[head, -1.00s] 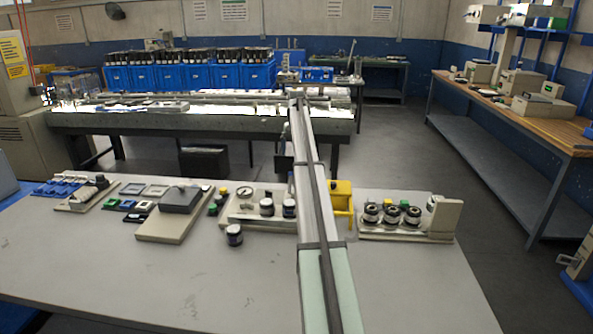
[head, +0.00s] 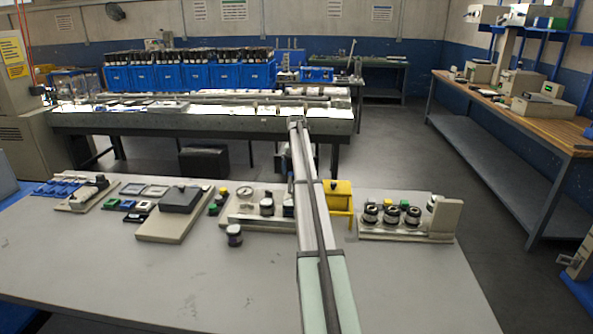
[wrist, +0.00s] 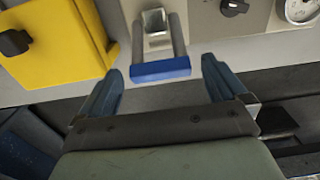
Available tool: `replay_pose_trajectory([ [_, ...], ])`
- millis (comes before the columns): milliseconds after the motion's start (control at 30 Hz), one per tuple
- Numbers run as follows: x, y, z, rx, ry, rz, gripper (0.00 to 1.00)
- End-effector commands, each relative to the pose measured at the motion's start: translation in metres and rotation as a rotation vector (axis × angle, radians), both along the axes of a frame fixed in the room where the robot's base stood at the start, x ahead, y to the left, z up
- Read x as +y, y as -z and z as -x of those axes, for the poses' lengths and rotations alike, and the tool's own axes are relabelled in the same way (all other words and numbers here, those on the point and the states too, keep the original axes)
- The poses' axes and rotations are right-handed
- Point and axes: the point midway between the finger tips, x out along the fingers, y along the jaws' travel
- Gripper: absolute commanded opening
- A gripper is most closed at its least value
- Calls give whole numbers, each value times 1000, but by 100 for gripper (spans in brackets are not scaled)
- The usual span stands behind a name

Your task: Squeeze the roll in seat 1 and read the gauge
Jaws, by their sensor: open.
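My gripper (wrist: 162,85) is open and empty in the wrist view, its blue fingers spread. Between and just beyond the fingertips is a metal fixture with a square socket (wrist: 155,22) and a blue front bar (wrist: 160,69). The round white gauge (wrist: 300,9) is cut off at the top right; it also shows in the head view (head: 245,192), its reading too small to tell. Three dark rolls with pale tops (head: 371,214) (head: 391,216) (head: 412,215) stand on the right-hand plate. No seat number is legible. My arm hides the gripper in the head view.
A yellow box (head: 338,195) stands beside my arm and fills the wrist view's left (wrist: 55,40). A dark knob (wrist: 233,6) is near the gauge. A loose roll (head: 234,235) stands in front of the gauge plate. The table front (head: 150,280) is clear.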

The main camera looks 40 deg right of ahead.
Motion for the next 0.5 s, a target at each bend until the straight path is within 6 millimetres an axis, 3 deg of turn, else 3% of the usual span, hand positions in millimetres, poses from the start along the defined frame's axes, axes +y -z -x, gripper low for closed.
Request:
replay_pose_trajectory([
  [67,0,0,0,0,0,0,94],
  [500,0,0,0,0,0,0,52],
])
